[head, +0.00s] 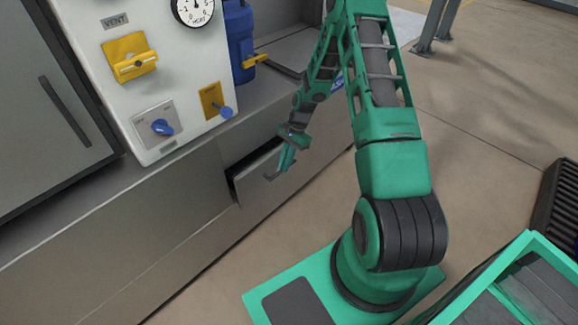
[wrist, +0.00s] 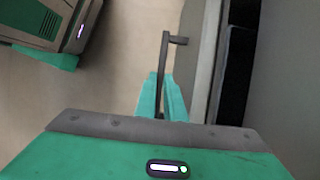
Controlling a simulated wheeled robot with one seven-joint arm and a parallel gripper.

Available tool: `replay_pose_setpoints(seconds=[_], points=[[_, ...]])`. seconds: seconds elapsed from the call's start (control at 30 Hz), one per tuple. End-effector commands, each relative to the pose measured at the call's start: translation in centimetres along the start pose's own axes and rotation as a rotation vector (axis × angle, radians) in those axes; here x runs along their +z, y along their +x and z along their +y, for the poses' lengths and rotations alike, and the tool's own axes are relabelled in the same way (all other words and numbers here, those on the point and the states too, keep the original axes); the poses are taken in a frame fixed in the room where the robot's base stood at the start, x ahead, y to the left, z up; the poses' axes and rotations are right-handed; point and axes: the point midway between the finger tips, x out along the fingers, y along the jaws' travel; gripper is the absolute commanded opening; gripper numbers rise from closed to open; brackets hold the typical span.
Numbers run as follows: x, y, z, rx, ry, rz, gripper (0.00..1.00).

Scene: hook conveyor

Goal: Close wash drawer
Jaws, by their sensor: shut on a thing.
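The wash drawer (head: 256,188) is in the grey cabinet below the white panel. It stands partly open, with a dark gap behind its front. In the wrist view its front (wrist: 202,62) runs down the right of the middle, with the dark inside (wrist: 238,62) beyond it. A dark bar handle (wrist: 165,58) sticks out from the front. My gripper (head: 279,172) is at the drawer front, and its green fingers (wrist: 162,96) are shut on the handle near one end. The fingers hide part of the handle.
The white panel (head: 150,75) carries a gauge, yellow parts and blue knobs. A blue bottle-like thing (head: 239,40) stands beside it on the counter. The floor (head: 480,130) to the right is mostly clear. A dark ribbed object (head: 558,210) stands at the right edge.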

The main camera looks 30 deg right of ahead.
Motion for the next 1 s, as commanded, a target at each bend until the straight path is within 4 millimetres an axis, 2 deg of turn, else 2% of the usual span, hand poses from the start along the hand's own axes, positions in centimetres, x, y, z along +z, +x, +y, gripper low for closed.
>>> replay_pose_setpoints(seconds=[0.3,0.33,0.4,0.77,0.87,1.0], points=[[0.1,0.1,0.1,0.002,0.001,-0.002,0.0],[0.1,0.1,0.1,0.003,0.001,-0.002,0.14],[0.0,0.1,0.1,0.003,0.001,-0.002,0.28],[0.0,-0.3,0.0,0.001,0.001,-0.001,0.28],[-0.1,-1.3,-0.1,0.0,0.001,0.0,0.28],[-0.1,-3.8,-0.1,-0.002,0.002,0.002,0.28]])
